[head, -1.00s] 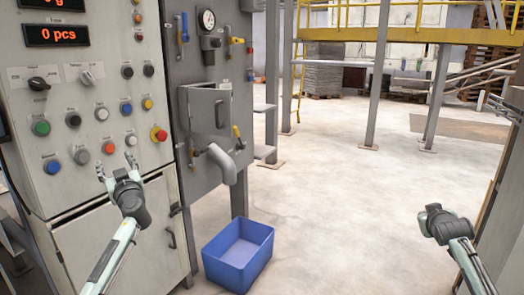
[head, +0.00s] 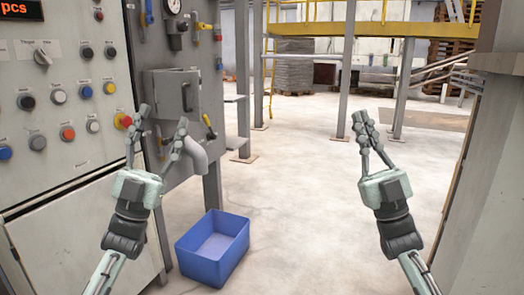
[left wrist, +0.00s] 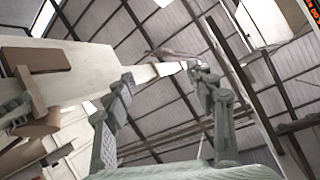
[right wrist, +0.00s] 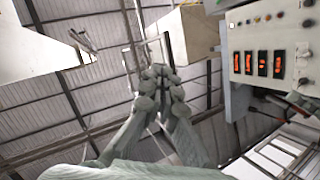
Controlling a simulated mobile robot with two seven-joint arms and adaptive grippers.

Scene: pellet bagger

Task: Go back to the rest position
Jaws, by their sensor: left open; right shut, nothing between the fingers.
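My left gripper (head: 157,122) is raised upright in front of the grey panel, at the left of the head view. Its fingers are spread apart and empty, and they also show apart in the left wrist view (left wrist: 160,85). My right gripper (head: 361,118) is raised upright at the right of the head view, over open floor. Its fingers are together with nothing between them, as the right wrist view (right wrist: 159,75) also shows. Neither gripper appears to hold anything. Both wrist cameras look up toward the roof.
The control cabinet (head: 70,118) with buttons and a red knob stands at the left. Beside it is the grey panel with a gauge (head: 172,5), a grey box (head: 172,94) and a pipe. A blue bin (head: 213,250) sits on the floor. The middle floor (head: 290,190) is clear.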

